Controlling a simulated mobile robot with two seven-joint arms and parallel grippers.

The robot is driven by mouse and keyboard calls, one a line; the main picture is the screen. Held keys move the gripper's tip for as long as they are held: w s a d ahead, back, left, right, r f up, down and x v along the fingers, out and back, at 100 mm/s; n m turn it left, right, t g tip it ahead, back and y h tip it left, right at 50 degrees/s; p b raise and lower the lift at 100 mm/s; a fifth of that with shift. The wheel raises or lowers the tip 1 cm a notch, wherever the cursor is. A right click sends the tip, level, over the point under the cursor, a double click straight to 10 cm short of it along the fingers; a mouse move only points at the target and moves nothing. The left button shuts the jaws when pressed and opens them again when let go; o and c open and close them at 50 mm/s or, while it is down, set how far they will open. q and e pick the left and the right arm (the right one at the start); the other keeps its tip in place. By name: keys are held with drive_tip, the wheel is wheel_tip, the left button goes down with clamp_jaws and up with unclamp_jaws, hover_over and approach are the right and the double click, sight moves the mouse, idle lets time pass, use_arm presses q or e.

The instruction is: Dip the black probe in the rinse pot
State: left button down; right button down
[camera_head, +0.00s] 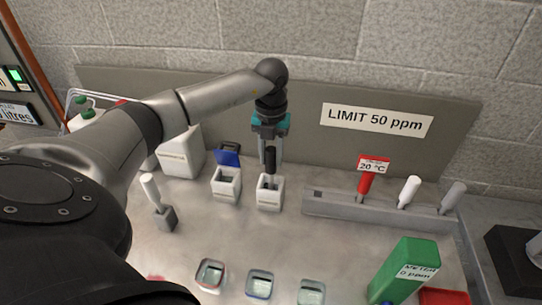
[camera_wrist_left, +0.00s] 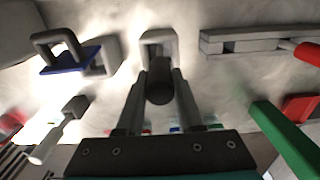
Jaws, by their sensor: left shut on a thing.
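My left gripper (camera_head: 270,162) points down and is shut on the black probe (camera_head: 270,158), which also shows end-on between the fingers in the wrist view (camera_wrist_left: 160,82). The probe is upright over the open white pot (camera_head: 270,196), its lower end at the pot's mouth. I cannot tell how far the tip is inside. The pot's rim shows just beyond the probe in the wrist view (camera_wrist_left: 158,36). A similar white pot (camera_head: 226,187) with a raised blue lid (camera_head: 228,157) stands to its left. Neither pot has a readable label. My right gripper is not in view.
A grey rack (camera_head: 340,205) at right holds a red probe (camera_head: 366,182), a white one (camera_head: 409,190) and a grey one (camera_head: 453,196). Several small glass dishes (camera_head: 260,284) stand in front, with a green meter (camera_head: 405,268) at front right. A white-handled tool (camera_head: 150,188) stands at left.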

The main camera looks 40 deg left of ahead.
use_arm(q)
wheel_tip(320, 180, up, 10)
drive_tip(key=p, duration=0.7)
drive_tip(key=shift+p, duration=0.4)
